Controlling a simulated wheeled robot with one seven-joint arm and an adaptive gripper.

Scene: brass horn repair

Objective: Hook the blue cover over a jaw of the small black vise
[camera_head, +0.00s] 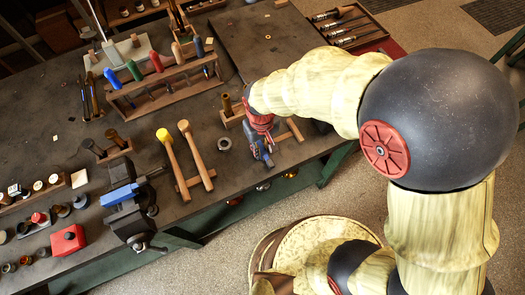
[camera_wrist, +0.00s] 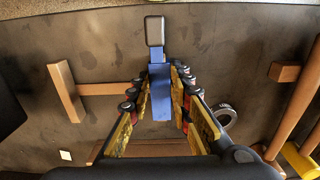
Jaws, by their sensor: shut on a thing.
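My gripper (camera_head: 264,148) is over the bench near its front edge, right of the mallets. It is shut on the blue cover (camera_wrist: 162,88), a long blue piece with a dark grey pad at its far end. In the head view the cover is small and partly hidden by my fingers. The small black vise (camera_head: 132,222) stands at the bench's front edge, well to the left of my gripper. Blue parts (camera_head: 119,194) show at its top left. The gap between its jaws is hard to make out. The vise is not in the wrist view.
A yellow-headed mallet (camera_head: 174,165) and a wooden one (camera_head: 196,155) lie on a wooden rest between gripper and vise. A metal ring (camera_head: 224,144) lies nearer me. A red box (camera_head: 68,241) is left of the vise; a screwdriver rack (camera_head: 165,85) stands behind.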

